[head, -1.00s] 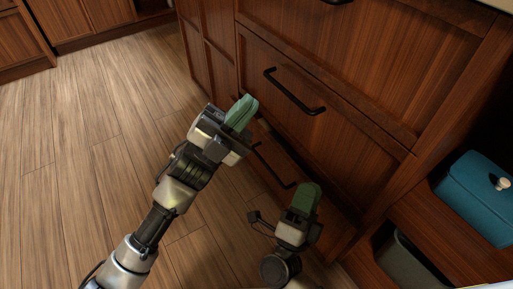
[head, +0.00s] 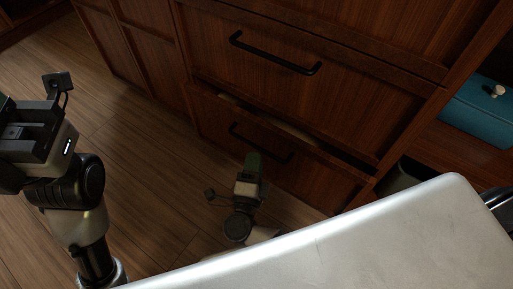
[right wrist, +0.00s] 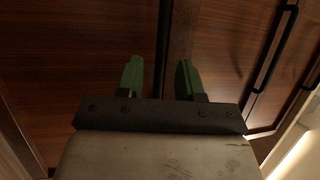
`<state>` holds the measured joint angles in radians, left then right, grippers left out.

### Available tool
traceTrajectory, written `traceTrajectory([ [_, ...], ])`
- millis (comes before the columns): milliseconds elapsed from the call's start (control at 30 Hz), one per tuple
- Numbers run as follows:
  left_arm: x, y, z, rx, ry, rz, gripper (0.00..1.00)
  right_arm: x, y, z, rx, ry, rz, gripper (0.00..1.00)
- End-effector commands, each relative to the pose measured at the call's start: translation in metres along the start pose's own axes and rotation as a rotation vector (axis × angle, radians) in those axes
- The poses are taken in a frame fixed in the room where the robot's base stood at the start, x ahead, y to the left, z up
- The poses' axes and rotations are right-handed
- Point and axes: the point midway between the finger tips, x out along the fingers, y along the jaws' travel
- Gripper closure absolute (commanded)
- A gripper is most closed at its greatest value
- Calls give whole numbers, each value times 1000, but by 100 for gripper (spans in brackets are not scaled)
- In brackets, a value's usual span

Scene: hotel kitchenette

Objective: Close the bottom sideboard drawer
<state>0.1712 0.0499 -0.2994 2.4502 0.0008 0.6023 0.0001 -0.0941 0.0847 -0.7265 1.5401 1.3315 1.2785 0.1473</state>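The bottom sideboard drawer (head: 312,178) is the lowest wooden front in the head view, with a black bar handle (head: 262,146). It stands slightly open: a narrow gap with a pale edge shows along its top. My right gripper (head: 252,163) is low in front of this drawer, just below the handle; whether it touches the front is unclear.
A larger drawer (head: 300,95) with a black handle (head: 275,55) sits above and looks shut. A teal box (head: 478,112) stands on a shelf at right, above a dark bin (head: 405,176). Wooden floor (head: 130,150) is free at left.

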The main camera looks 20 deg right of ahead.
Motion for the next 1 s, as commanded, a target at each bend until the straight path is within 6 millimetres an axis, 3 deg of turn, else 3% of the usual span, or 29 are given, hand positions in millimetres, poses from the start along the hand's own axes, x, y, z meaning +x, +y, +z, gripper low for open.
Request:
traceTrajectory([
  [100,1,1,-2,3,21,8,100,21,2,0,1,0,-4,64],
  [300,5,2,-3,5,38,16,100,42,1,0,-1,0,-1,64],
  [633,8,2,-4,6,43,18,100,46,0,0,-1,0,0,64],
  [667,8,2,-4,6,43,18,100,46,0,0,-1,0,0,65],
  [900,7,2,-4,6,43,19,100,46,0,0,-1,0,0,100],
  [1000,7,2,-4,6,43,19,100,46,0,0,-1,0,0,100],
])
